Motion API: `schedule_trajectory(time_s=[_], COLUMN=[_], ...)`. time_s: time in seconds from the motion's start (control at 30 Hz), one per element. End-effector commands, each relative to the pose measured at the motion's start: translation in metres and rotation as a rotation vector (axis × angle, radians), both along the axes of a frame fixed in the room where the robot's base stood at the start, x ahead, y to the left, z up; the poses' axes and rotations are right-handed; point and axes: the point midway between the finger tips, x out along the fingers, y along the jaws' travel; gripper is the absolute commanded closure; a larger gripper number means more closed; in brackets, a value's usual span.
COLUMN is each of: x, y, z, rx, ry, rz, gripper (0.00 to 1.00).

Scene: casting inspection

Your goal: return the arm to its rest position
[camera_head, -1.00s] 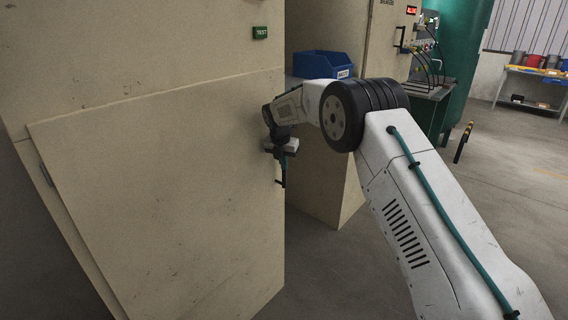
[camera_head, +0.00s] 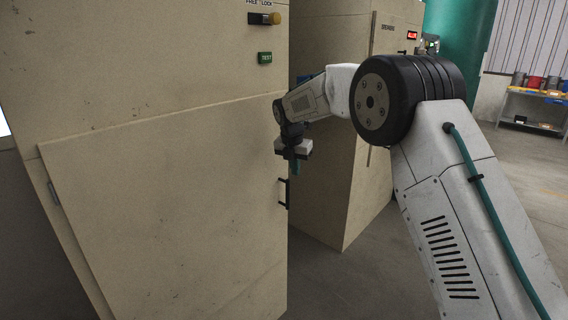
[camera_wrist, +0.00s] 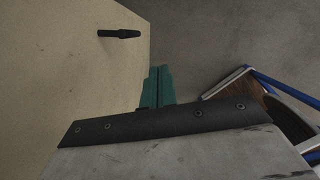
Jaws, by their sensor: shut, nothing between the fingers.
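My arm reaches from the lower right of the head view to the near beige cabinet, bent at its big black joint. My gripper (camera_head: 297,172) points down beside the right edge of the cabinet's door, close to its black handle (camera_head: 285,193). In the wrist view its teal fingers (camera_wrist: 157,72) lie together with nothing between them. The handle also shows in the wrist view (camera_wrist: 119,33), apart from the fingers. The head view cannot show whether the gripper touches the cabinet.
The near cabinet door (camera_head: 160,210) looks closed. A second beige cabinet (camera_head: 345,190) stands just behind the arm. A shelf table (camera_head: 533,108) stands far right. Blue rails (camera_wrist: 290,90) show at right in the wrist view. Open floor (camera_head: 510,170) lies right.

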Motion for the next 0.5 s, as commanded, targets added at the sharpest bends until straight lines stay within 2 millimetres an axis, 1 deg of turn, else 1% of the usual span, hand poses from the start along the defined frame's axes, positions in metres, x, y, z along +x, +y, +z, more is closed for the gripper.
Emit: schedule_trajectory(time_s=[0.07,0.13,0.2,0.27,0.37,0.4,0.47,0.5], x=[-0.002,-0.013,-0.032,-0.052,-0.091,-0.108,-0.138,-0.158], y=[0.000,-0.002,-0.006,-0.010,-0.025,-0.032,-0.044,-0.051], z=[-0.001,-0.015,-0.030,-0.031,-0.019,-0.011,0.002,0.012], rx=[0.021,0.040,0.049,0.060,0.075,0.080,0.087,0.090], ry=[-0.004,0.017,0.048,0.062,0.073,0.072,0.069,0.066], rz=[-0.110,-0.255,-0.423,-0.574,-0.843,-0.956,-1.129,-1.239], gripper=[1.00,1.00,1.00,1.00,1.00,1.00,1.00,1.00])
